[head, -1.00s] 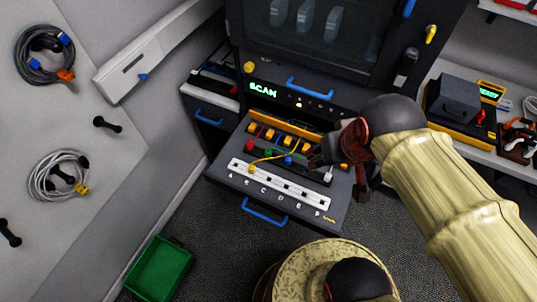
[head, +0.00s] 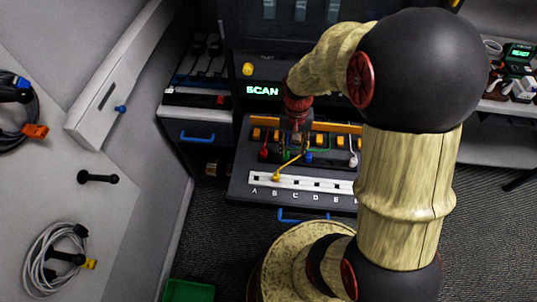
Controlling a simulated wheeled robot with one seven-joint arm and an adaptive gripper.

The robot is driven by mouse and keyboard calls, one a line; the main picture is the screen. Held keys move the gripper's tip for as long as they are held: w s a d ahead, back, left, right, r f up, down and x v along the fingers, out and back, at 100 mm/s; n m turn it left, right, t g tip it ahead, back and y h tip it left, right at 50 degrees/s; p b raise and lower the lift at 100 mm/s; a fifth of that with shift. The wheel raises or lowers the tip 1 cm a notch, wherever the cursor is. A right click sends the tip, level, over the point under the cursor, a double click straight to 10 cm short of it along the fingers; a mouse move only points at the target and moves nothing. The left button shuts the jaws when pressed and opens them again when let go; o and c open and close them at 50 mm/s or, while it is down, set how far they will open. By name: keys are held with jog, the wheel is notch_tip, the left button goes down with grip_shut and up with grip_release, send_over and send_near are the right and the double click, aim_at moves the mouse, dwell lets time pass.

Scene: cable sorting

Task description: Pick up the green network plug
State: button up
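The green network plug (head: 287,155) is a small green piece in the row of coloured plugs on the pulled-out drawer (head: 240,190), and a green cable runs off to its right. My gripper (head: 295,143) points down right above and behind it, partly covering that part of the row. Its fingertips are small and dark, so I cannot tell whether they are open, or whether they touch the plug. A red plug (head: 264,153) lies to the left and a blue plug (head: 308,157) to the right. A yellow plug (head: 277,177) sits at the white lettered strip (head: 300,182) in front.
A white plug (head: 353,160) stands at the right of the row. An orange bar (head: 340,127) runs behind the plugs, below the lit SCAN panel (head: 263,90). My arm hides the drawer's right end. A green bin (head: 188,291) is on the floor at lower left.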

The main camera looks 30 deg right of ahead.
aim_at(286, 153)
jog(key=shift+w+a+r, duration=0.1)
jog(key=shift+w+r, duration=0.15)
jog(key=shift+w, duration=0.6)
jog(key=shift+w+a+m+t, duration=0.1)
jog(key=shift+w+m+t, duration=0.05)
jog(key=shift+m+t, duration=0.15)
jog(key=shift+d+f, duration=0.2)
jog(key=shift+f, duration=0.4)
jog(key=f+b, duration=0.1)
jog(key=f, duration=0.2)
jog(key=f+b, duration=0.2)
jog(key=f, duration=0.1)
jog(key=shift+w+a+f, duration=0.2)
jog(key=shift+f, duration=0.15)
jog(key=c, duration=0.3)
grip_shut()
